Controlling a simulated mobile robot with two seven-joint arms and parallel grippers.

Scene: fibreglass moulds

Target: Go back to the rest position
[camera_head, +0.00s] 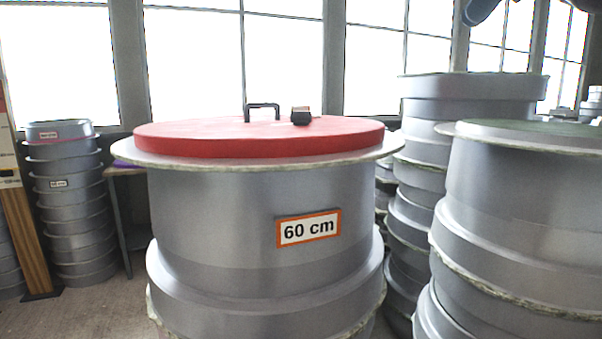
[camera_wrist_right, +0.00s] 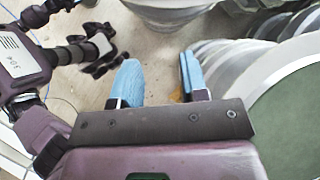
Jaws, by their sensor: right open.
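My right gripper (camera_wrist_right: 157,78) shows in the right wrist view with two blue fingers apart and nothing between them. Pale floor shows beyond the fingertips. Purple and black parts of my own body show at the left of the wrist view.
A grey mould stack (camera_head: 215,220) labelled "60 cm" stands ahead, topped by a red lid (camera_head: 200,135) with a black handle (camera_head: 262,106). Grey stacks stand close at right (camera_head: 520,190) and behind it (camera_head: 470,88). A slimmer stack (camera_head: 68,190) stands left. Floor (camera_head: 95,315) shows at lower left.

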